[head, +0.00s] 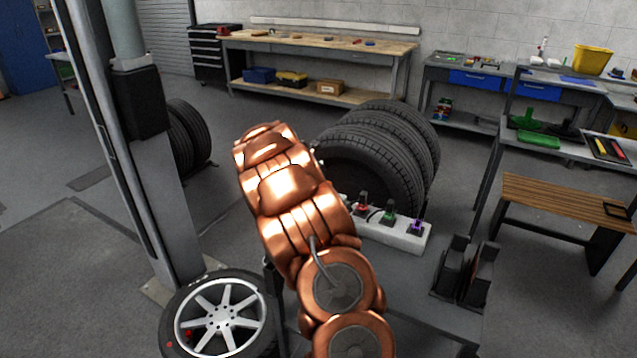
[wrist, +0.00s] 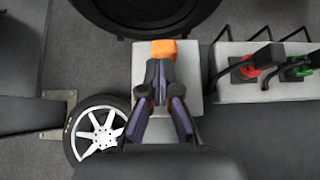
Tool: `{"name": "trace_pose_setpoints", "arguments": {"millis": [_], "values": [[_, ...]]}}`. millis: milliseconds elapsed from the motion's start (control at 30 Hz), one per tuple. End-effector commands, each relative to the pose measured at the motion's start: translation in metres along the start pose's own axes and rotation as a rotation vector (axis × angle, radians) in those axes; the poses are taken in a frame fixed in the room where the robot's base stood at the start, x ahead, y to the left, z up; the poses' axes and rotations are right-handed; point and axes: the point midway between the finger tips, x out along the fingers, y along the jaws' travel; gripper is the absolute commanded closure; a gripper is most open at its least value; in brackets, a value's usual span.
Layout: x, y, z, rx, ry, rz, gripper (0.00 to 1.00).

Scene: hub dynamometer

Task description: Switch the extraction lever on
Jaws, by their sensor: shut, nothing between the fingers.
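A white lever panel (head: 405,236) stands in front of the stacked tyres. It carries a red lever (head: 362,205), a green lever (head: 389,211) and a purple lever (head: 416,226). In the wrist view the red lever (wrist: 245,70) and green lever (wrist: 298,68) are at the right, with black handles. I cannot read which lever is for extraction. My gripper (wrist: 160,66) is shut and empty, left of the red lever. An orange block-like part (wrist: 163,50) is just beyond its fingertips, over a pale grey block (wrist: 189,95); I cannot tell whether they touch. In the head view my arm hides the gripper.
A row of tyres (head: 400,135) stands behind the panel. A wheel (head: 222,318) lies at the lower left, beside a grey post (head: 160,200). A black holder (head: 466,268) sits right of the panel. A wooden-topped bench (head: 560,205) is farther right.

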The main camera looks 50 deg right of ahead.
Motion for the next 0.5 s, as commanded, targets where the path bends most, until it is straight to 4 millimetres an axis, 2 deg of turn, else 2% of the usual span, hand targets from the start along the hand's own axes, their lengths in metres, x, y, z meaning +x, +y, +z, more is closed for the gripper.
{"name": "trace_pose_setpoints", "arguments": {"millis": [500], "values": [[-0.0052,0.0007,0.0020,-0.001,0.000,0.001,1.00]]}}
